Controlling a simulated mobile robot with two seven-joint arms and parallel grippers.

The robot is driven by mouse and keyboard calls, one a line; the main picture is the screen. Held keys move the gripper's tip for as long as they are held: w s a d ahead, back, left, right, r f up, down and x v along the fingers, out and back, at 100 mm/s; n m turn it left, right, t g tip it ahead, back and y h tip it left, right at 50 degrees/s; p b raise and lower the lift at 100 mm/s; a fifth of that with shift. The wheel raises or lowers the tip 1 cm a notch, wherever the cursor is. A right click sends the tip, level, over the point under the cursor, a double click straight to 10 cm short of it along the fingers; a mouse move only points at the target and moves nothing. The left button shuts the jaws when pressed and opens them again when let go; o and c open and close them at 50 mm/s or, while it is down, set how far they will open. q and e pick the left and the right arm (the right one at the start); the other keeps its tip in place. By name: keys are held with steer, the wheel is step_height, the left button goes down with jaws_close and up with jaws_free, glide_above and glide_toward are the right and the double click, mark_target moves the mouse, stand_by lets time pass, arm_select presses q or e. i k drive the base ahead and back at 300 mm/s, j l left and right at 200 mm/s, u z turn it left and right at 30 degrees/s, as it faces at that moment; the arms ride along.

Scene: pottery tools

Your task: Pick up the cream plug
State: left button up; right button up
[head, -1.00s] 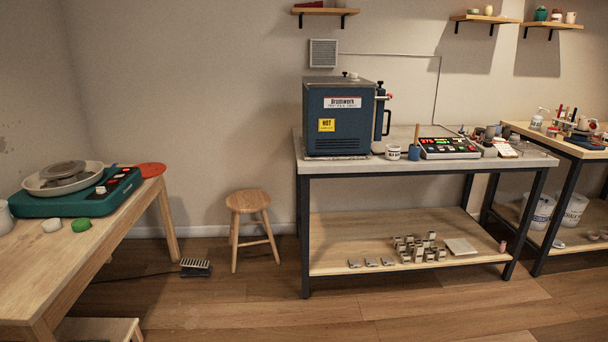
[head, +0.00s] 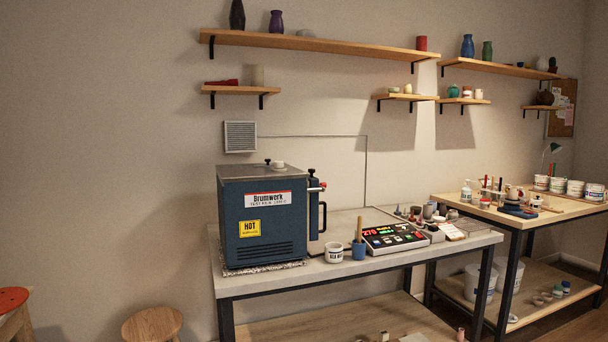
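A small cream piece (head: 279,164) sits on the top of the blue kiln (head: 262,215), beside a small dark knob (head: 267,161). It looks like the cream plug, but it is too small to be sure. The kiln stands on the grey-topped metal table (head: 340,272) left of the middle. Neither of my grippers shows in the head view.
A white labelled jar (head: 334,253), a blue cup (head: 358,251) and a lit control box (head: 393,237) stand right of the kiln. A wooden stool (head: 152,325) is at lower left. A second workbench (head: 445,203) with tubs is at right.

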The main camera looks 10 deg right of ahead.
mark_target(279, 165)
steer(key=z, duration=0.2)
steer(key=i+l+u, duration=0.25)
steer(key=i+l, duration=1.1)
steer(key=i, duration=0.15)
